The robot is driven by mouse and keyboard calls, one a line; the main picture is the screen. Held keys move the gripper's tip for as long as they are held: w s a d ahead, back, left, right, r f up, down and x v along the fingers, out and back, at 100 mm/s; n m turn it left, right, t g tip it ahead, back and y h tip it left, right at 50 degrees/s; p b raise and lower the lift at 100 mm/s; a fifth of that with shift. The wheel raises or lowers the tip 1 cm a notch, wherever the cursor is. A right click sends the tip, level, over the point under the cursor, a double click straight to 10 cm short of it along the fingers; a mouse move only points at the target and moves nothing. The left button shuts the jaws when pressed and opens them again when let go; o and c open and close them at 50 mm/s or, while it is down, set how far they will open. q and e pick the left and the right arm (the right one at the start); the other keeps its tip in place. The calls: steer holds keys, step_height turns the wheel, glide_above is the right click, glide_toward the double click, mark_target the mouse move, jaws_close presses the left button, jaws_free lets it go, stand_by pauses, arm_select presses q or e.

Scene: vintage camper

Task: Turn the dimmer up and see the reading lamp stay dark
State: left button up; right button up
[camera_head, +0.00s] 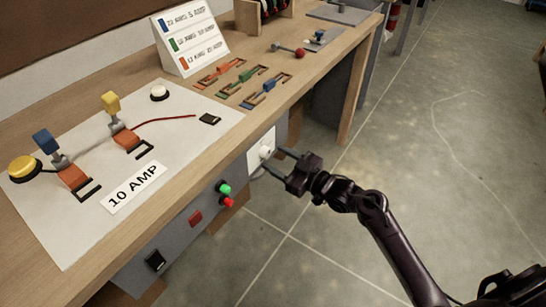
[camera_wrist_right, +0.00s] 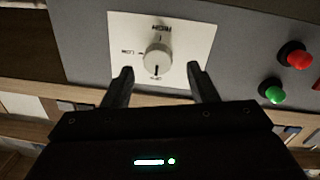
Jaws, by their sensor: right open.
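The dimmer is a round white knob (camera_wrist_right: 157,58) on a white plate (camera_wrist_right: 190,25), fixed to the front of the grey panel under the bench top; the knob also shows in the head view (camera_head: 265,151). My right gripper (camera_head: 275,164) is open just in front of the plate. In the wrist view its fingers (camera_wrist_right: 160,72) stand apart, either side of the knob's lower part, with no clear contact. I cannot make out a reading lamp. My left gripper is out of view.
A green button (camera_head: 224,188), a red button (camera_head: 228,202) and a black switch (camera_head: 155,260) sit on the same front panel. The bench top (camera_head: 215,108) holds a 10 AMP board (camera_head: 95,235), coloured fuse parts and a label stand (camera_head: 192,40). The floor at right is clear.

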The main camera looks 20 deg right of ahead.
steer(key=shift+x, duration=1.1)
steer(key=shift+w+d+f, duration=0.1)
steer(key=shift+d, duration=0.05)
steer(key=c, duration=1)
